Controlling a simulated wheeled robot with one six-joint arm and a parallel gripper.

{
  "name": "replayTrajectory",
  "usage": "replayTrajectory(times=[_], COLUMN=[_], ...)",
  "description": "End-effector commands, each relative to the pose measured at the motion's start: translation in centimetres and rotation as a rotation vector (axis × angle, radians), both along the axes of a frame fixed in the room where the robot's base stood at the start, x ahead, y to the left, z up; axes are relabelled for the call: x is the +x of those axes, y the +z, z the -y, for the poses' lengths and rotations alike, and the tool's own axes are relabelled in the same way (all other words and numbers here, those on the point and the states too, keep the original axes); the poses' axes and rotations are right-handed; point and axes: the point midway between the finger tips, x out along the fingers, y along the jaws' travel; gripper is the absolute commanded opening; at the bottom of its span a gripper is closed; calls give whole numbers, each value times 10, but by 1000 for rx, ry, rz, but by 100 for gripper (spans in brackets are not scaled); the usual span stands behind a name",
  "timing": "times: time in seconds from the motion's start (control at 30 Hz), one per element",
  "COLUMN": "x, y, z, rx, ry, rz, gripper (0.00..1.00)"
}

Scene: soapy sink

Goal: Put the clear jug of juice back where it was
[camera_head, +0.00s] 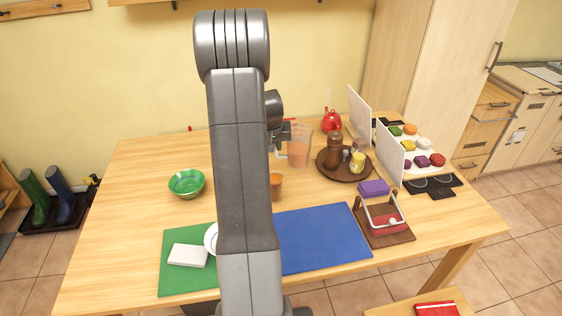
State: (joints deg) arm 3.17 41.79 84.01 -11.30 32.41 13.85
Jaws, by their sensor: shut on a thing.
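The clear jug of juice (299,150) is at the far middle of the table, with orange juice in its lower part. It looks upright. My gripper (284,133) is at the jug's left side and shut on it, at the handle side. My own arm hides much of the gripper and part of the table. I cannot tell whether the jug's base touches the table. An orange glass (276,186) stands nearer, just right of my arm.
A round brown tray (329,173) with a brown mill and jars stands right of the jug. A green bowl (187,184) is left. The blue mat (322,240) is bare.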

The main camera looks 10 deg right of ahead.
Motion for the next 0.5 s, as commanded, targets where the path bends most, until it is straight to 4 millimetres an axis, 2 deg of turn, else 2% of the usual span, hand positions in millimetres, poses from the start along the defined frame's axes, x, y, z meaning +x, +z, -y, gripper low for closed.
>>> replayTrajectory(times=[0.1, 0.27, 0.5], x=[0, 1, 0], y=[-15, -26, -56], z=[0, 0, 0], rx=[0, -1, -1], ry=[0, 1, 1], rz=[1, 2, 1], gripper=[0, 0, 0])
